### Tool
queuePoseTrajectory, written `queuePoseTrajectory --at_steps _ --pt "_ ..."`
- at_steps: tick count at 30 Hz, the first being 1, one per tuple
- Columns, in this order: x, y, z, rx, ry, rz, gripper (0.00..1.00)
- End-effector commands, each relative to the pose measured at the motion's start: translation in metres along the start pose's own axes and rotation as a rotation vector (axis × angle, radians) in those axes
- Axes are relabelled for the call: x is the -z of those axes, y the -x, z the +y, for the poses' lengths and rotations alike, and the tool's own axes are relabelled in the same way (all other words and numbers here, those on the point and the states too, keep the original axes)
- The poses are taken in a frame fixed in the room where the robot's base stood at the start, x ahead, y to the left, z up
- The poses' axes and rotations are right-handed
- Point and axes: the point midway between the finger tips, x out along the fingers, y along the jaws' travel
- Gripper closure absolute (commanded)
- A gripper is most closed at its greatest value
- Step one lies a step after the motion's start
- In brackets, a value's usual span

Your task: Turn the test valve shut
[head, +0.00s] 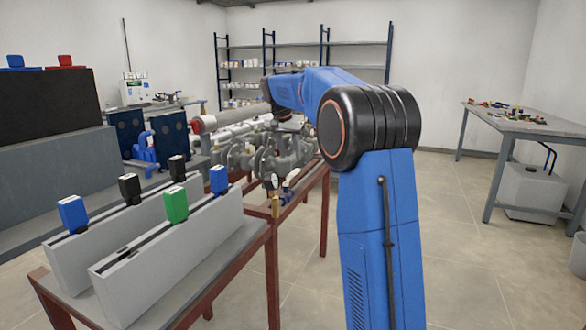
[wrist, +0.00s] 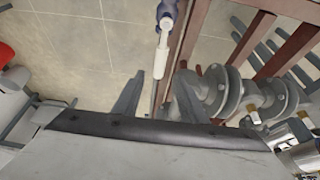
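In the wrist view, a small dark blue fitting with a pale, rod-like handle (wrist: 160,62) shows at the top centre; it looks like the test valve. My gripper (wrist: 160,76) is open, with one grey finger on each side of the handle's line. The handle's near end lies between the fingertips in the picture; I cannot tell the depth gap. Nothing is held. In the head view, a small brass and blue valve assembly (head: 277,203) with a round gauge sits at the pipework's front end. My gripper's fingers cannot be made out there.
Grey flanged pipework (head: 265,155) stands on a red-brown frame (head: 318,180), close to the right finger in the wrist view. A grey bench (head: 195,275) with slotted blocks is at the front left. A worktable (head: 530,122) is at right. Floor between is clear.

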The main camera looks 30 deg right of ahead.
Motion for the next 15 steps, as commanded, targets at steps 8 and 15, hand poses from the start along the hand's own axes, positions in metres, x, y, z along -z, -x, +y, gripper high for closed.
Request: queuePoseTrajectory --at_steps 8,15 --pt "-0.001 -0.047 0.001 -0.002 0.000 -0.002 0.62" --pt "0.000 -0.070 0.000 -0.001 0.000 -0.001 0.62"
